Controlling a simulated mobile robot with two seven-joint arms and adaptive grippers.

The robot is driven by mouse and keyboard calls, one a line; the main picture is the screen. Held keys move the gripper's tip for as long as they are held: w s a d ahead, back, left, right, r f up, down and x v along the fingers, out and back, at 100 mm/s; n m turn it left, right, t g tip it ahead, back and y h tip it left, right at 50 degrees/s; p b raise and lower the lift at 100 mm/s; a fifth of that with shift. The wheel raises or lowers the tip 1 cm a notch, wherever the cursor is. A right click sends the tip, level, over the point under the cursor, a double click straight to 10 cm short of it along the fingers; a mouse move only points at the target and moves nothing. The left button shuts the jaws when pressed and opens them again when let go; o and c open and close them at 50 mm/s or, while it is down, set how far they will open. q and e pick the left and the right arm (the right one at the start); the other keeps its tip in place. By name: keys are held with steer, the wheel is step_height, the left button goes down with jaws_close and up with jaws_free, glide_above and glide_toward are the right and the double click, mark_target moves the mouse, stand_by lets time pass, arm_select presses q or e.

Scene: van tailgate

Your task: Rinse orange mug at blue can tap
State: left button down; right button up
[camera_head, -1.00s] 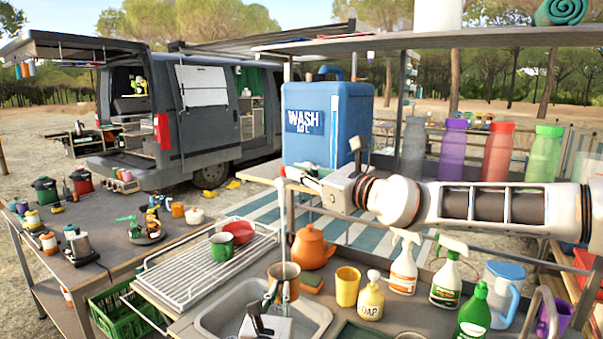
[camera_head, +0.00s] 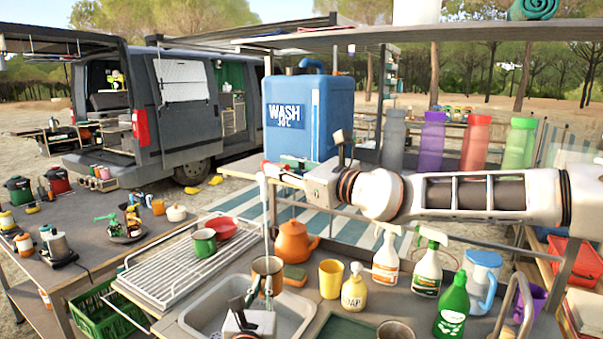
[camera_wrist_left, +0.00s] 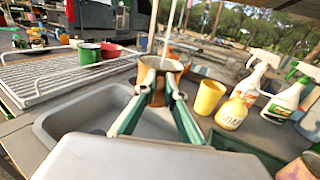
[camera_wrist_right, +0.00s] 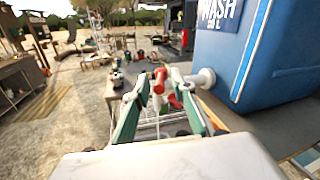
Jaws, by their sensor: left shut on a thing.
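The orange-brown mug (camera_head: 267,266) is held upright over the sink (camera_head: 205,312). My left gripper (camera_wrist_left: 160,96) is shut on the mug (camera_wrist_left: 158,70), on its near side. The blue water can (camera_head: 318,115) marked WASH stands on the shelf behind; it also shows in the right wrist view (camera_wrist_right: 258,50). Its tap has a red lever (camera_wrist_right: 160,80). My right gripper (camera_wrist_right: 160,84) is at the tap, its fingers apart on either side of the lever; contact is unclear. Thin pale vertical lines, seemingly water, run from the tap down to the mug.
A wire drying rack (camera_head: 180,270) with a green mug (camera_head: 203,242) and red bowl (camera_head: 222,228) is left of the sink. An orange kettle (camera_head: 294,240), yellow cup (camera_head: 331,278), soap bottle (camera_head: 355,288) and spray bottles (camera_head: 427,268) stand close on the right.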

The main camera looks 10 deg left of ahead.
steer(key=v, duration=1.1)
steer(key=shift+r, duration=0.1)
stand_by(0.4)
